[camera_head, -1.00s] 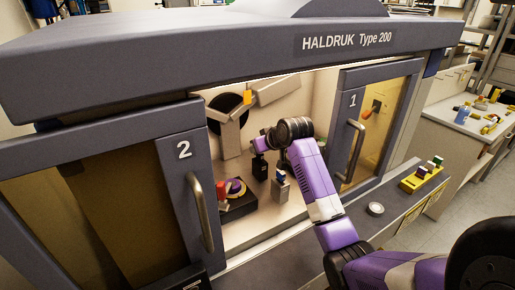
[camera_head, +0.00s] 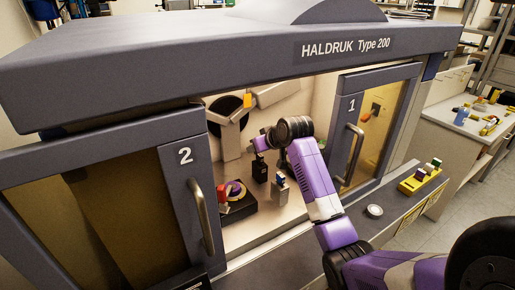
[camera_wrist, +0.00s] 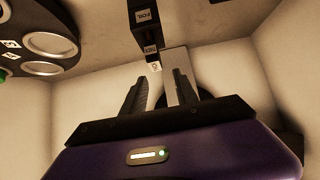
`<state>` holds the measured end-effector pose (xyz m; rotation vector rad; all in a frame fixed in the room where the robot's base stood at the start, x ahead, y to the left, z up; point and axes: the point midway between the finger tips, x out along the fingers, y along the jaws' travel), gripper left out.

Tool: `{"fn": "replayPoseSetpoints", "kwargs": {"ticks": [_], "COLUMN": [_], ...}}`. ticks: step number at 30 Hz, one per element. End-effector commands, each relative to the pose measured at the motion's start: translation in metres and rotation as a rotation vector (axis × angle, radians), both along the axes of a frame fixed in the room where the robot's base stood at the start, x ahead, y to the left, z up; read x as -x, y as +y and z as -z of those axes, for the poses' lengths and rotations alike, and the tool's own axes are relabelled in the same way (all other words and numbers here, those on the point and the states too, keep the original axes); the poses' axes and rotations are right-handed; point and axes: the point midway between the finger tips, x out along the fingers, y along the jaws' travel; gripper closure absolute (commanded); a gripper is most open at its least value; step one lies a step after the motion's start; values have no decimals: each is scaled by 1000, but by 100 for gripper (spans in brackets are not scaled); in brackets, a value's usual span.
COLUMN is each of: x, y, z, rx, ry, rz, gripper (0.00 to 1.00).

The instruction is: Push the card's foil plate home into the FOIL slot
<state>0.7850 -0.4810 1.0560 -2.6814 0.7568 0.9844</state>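My gripper (camera_wrist: 159,76) reaches into the lit chamber; its two dark fingers stand apart in the wrist view, with no object clearly clamped between them. In the head view my gripper (camera_head: 257,145) is just above a slim black block (camera_head: 260,169). In the wrist view a dark block with a white FOIL label (camera_wrist: 143,15) is beyond the fingertips, with smaller labels below it. A pale grey plate-like piece (camera_wrist: 173,60) shows beside the right finger; I cannot tell whether they touch. I cannot make out the card or the slot opening clearly.
A black base with a purple disc and red knob (camera_head: 237,197) is left. Doors 2 (camera_head: 186,155) and 1 (camera_head: 354,104) flank the opening. A dark panel with metal rings (camera_wrist: 48,43) is upper left.

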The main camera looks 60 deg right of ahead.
Motion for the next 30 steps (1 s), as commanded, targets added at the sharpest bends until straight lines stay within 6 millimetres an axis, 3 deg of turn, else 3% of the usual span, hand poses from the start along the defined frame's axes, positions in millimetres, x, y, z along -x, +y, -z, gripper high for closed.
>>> {"fn": "replayPoseSetpoints", "kwargs": {"ticks": [1, 16, 30], "x": [0, 0, 3], "y": [0, 0, 2], "z": [-10, -54, -58], "rx": [0, 0, 1], "ry": [0, 0, -2], "rz": [0, 0, 0], "gripper": [65, 65, 65]}}
